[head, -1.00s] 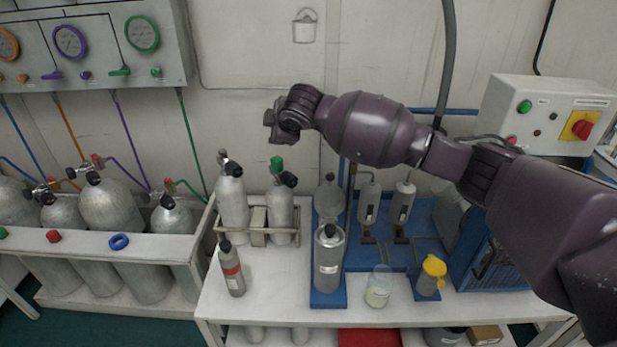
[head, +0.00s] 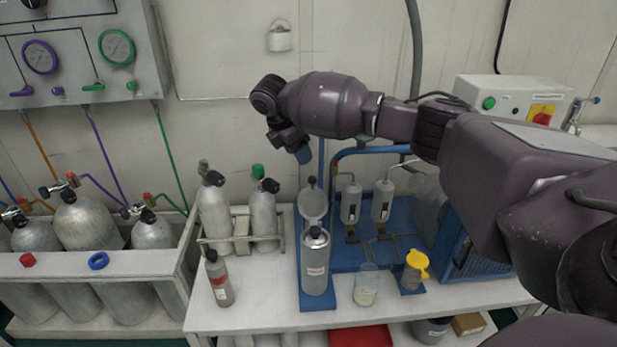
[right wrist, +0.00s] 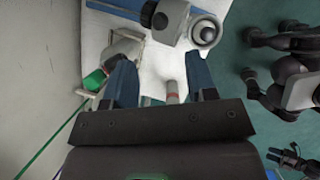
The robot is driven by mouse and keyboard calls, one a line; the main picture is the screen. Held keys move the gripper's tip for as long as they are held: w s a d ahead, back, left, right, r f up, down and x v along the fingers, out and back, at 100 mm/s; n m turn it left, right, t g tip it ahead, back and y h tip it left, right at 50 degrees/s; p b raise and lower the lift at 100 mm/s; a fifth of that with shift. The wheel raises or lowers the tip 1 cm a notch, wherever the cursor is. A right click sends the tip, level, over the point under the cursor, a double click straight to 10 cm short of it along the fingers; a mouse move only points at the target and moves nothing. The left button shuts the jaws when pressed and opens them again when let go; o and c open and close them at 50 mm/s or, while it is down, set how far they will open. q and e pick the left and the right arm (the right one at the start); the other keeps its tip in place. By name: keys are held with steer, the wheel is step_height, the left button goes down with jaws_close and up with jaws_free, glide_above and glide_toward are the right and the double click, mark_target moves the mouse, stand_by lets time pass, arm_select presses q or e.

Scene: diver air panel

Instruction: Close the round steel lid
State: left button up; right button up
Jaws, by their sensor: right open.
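The round steel lid (head: 312,204) stands raised, tilted up behind the steel canister (head: 316,268) on a blue base, with a dark knob at its top edge. What appears to be my left gripper (right wrist: 292,160) is at the lower right of the right wrist view, small and dark.
Two cylinders stand in a rack (head: 240,245) left of the lid. A small red-banded bottle (head: 219,280) is in front of them. A beaker (head: 366,285) and a yellow-topped container (head: 415,270) stand right of the canister. Blue piping (head: 370,150) rises behind.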

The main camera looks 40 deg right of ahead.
mark_target(311, 177)
steer(key=b+x, duration=0.1)
steer(key=x, duration=0.7)
steer(key=shift+f+b, duration=0.3)
steer(key=shift+b, duration=0.05)
steer(key=shift+d+f, duration=0.3)
steer(key=shift+f, duration=0.25)
jaws_close()
